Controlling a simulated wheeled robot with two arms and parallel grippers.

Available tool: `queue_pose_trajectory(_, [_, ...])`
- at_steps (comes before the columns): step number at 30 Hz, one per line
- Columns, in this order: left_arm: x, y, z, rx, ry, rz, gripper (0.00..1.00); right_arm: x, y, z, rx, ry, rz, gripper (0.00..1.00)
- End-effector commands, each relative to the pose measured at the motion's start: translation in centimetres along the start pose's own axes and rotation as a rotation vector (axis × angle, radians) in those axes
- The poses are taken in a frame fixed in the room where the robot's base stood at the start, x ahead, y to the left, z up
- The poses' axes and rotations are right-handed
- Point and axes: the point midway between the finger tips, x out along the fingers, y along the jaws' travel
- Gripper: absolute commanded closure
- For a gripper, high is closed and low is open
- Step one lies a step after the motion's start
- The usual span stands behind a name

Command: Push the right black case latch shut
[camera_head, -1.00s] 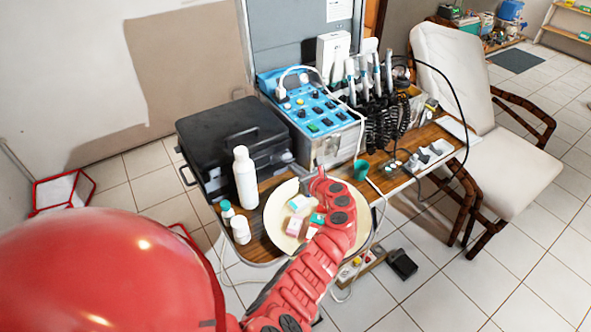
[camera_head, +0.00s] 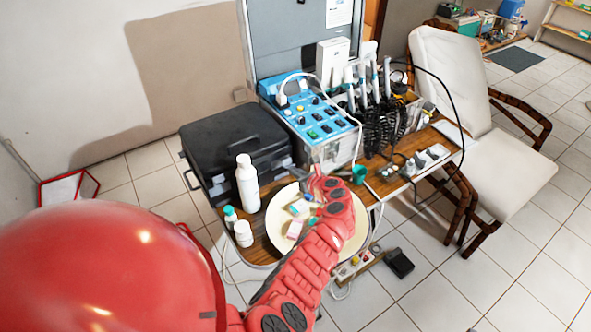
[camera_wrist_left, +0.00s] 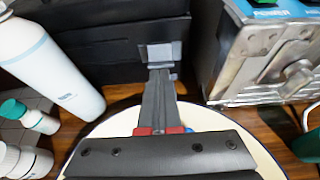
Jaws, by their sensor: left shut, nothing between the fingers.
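The black case (camera_head: 235,135) lies on the wooden table at the left with its lid down. In the left wrist view its front (camera_wrist_left: 90,45) fills the top. A light grey latch (camera_wrist_left: 162,50) sits on that front, toward its right end. My left gripper (camera_wrist_left: 160,72) is shut and empty, its fingertips right at the lower part of this latch; I cannot tell if they touch. In the head view the left gripper (camera_head: 282,170) reaches over the plate to the case's front right. The fingertips partly hide the latch, so its angle is unclear. My right gripper does not show.
A white bottle (camera_head: 246,183) stands before the case, with two small bottles, one being teal-capped (camera_head: 230,216). The cream plate (camera_head: 278,240) with small boxes lies under my left arm. The blue-topped dental unit (camera_head: 325,145) stands close right of the case.

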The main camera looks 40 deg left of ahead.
Motion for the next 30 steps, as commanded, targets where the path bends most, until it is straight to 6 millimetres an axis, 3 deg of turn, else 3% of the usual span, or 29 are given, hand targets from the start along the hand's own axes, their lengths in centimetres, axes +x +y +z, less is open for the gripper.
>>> queue_pose_trajectory(21, [-1.0, -0.1, 2.7, -0.003, 0.237, 0.002, 1.0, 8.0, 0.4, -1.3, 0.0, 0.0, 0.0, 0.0])
queue_pose_trajectory(30, [-1.2, 0.0, 3.6, -0.006, 0.369, 0.0, 1.0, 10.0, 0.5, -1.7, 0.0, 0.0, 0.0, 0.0])
